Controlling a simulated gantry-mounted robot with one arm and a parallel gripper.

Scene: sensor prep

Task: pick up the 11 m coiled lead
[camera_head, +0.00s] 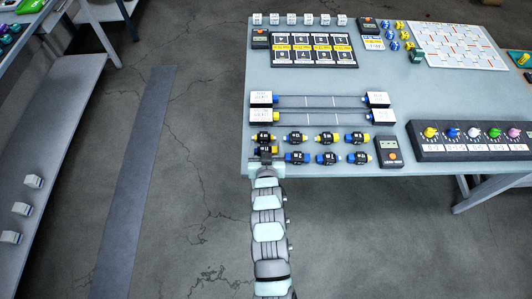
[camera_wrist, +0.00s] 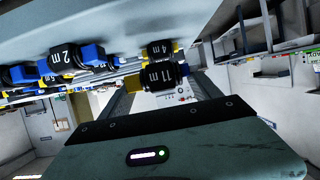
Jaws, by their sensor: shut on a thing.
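In the head view my gripper (camera_head: 266,158) is at the front left corner of the table and hides most of this lead. I cannot tell whether the lead is clear of the table top. The 4 m coiled lead (camera_wrist: 161,48), with yellow ends, is just behind it.
The 2 m coiled lead (camera_wrist: 75,58) and other coiled leads (camera_head: 296,158) stand in two rows close by on the table (camera_head: 410,85).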

